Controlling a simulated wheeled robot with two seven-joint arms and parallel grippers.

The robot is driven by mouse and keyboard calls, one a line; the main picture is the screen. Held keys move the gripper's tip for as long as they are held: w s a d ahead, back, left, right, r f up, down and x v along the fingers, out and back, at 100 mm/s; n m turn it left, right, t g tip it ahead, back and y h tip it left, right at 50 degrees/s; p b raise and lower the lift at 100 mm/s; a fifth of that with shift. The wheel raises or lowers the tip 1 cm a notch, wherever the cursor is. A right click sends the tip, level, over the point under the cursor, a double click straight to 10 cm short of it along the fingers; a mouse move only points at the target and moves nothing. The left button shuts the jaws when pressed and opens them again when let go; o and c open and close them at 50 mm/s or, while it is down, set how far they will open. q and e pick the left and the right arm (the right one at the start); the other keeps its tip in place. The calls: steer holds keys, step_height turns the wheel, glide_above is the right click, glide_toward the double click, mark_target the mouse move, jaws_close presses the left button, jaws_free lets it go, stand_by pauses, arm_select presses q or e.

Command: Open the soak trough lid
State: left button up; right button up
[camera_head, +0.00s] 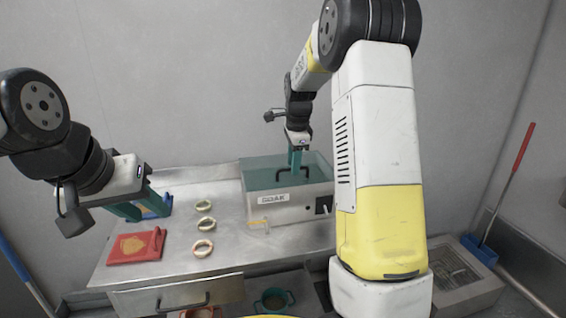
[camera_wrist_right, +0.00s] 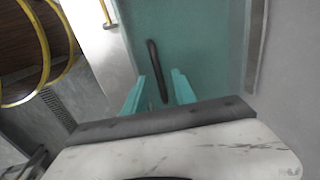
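The soak trough (camera_head: 285,208) is a pale box labelled SOAK at the back of the steel counter. Its teal lid (camera_head: 262,176) lies flat and closed on top, and fills much of the right wrist view (camera_wrist_right: 205,45). A dark bar handle (camera_head: 281,174) stands on the lid. My right gripper (camera_head: 296,167) points down at the lid. In the right wrist view its teal fingers are apart, with the handle (camera_wrist_right: 154,62) running between them; contact cannot be told. My left gripper (camera_head: 145,208) is open, above the counter's left part.
A red board-like item (camera_head: 137,247) lies on the counter at left. Several pale rings (camera_head: 203,226) lie in a row beside the trough. A yellow-edged clear item (camera_head: 258,224) is at the trough's front. A drawer (camera_head: 180,297) is below. My right arm hides the counter's right part.

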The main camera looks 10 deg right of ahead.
steer(key=shift+c, duration=0.4)
jaws_close()
stand_by(0.9)
